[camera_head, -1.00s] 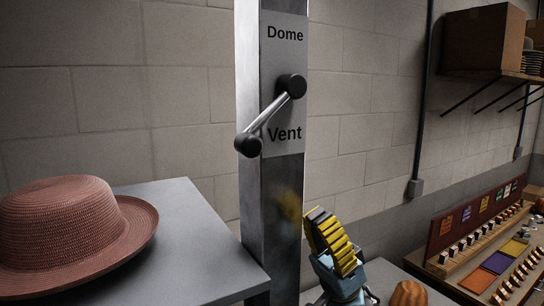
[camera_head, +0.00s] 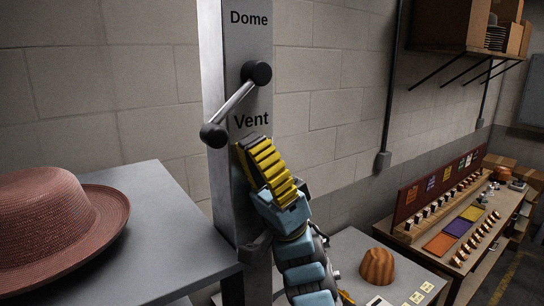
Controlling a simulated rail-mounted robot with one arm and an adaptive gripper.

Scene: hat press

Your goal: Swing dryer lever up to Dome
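The dryer lever (camera_head: 235,101) is a silver rod with a black pivot hub at its upper right and a black knob (camera_head: 213,135) at its lower left. It slants down and left, on a plate (camera_head: 249,50) marked Dome above the pivot and Vent below it. The plate is on a grey metal post (camera_head: 217,185). My gripper (camera_head: 252,146), with yellow ridged fingers, is just below the word Vent, to the right of and slightly below the knob. It appears apart from the lever. I see the fingers from one side, so their gap is hidden.
A reddish woven hat (camera_head: 45,220) sits on a grey table (camera_head: 150,215) left of the post. A wooden block (camera_head: 377,267) stands on a grey surface at the right. A bench (camera_head: 490,225) with colored squares is farther right. Boxes fill a wall shelf.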

